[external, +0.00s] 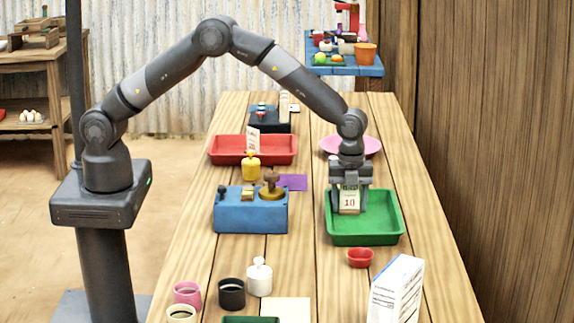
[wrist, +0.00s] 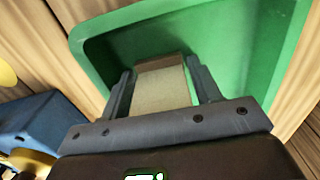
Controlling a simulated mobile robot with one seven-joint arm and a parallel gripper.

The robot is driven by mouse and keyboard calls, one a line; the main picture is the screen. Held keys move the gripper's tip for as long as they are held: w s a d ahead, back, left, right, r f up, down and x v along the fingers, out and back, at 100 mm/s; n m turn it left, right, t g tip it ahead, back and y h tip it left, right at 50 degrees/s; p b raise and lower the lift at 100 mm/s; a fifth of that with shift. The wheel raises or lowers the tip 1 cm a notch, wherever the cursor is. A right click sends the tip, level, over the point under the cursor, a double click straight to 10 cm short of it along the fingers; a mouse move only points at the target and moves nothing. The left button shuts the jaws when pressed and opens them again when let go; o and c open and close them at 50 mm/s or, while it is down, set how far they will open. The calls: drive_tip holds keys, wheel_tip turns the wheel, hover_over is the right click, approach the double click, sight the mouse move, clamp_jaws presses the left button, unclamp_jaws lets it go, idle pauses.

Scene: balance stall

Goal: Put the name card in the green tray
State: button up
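My gripper (external: 349,192) points down over the left part of the green tray (external: 390,235). It is shut on a small cream card marked 10 (external: 349,203), with a finger at each side edge. In the wrist view the card (wrist: 162,88) shows as a plain tan face between the fingers (wrist: 160,95), with the green tray (wrist: 235,50) around and beyond it. I cannot tell whether the card touches the tray floor. Another upright white card with red marks (external: 252,139) stands at the red tray. I cannot read a name on either card.
The red tray (external: 225,151) is at the back left and a pink plate (external: 371,146) is behind the green tray. A blue box (external: 235,217) is to the left. A small red bowl (external: 360,258) and a white carton (external: 397,290) are in front. The green tray's right side is empty.

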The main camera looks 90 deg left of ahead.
drive_tip(key=shift+r, duration=0.15)
wheel_tip(320, 180, up, 12)
drive_tip(key=shift+f, duration=0.1)
drive_tip(key=s+a+r+n+t, duration=0.1)
drive_tip(key=s+a+r+n, duration=0.3)
drive_tip(key=s+r, duration=0.55)
drive_tip(key=s+a+r+n+t, duration=0.2)
drive_tip(key=s+a+r+n, duration=0.25)
drive_tip(key=s+r, duration=0.55)
drive_tip(key=s+a+f+n+t, duration=0.1)
drive_tip(key=s+n, duration=0.3)
drive_tip(key=s, duration=0.7)
drive_tip(key=s+a+f+n+t, duration=0.1)
drive_tip(key=s+n, duration=0.4)
drive_tip(key=s, duration=0.7)
drive_tip(key=shift+s+a+f+t, duration=0.3)
drive_tip(key=shift+a+f, duration=0.4)
drive_tip(key=shift+a, duration=0.5)
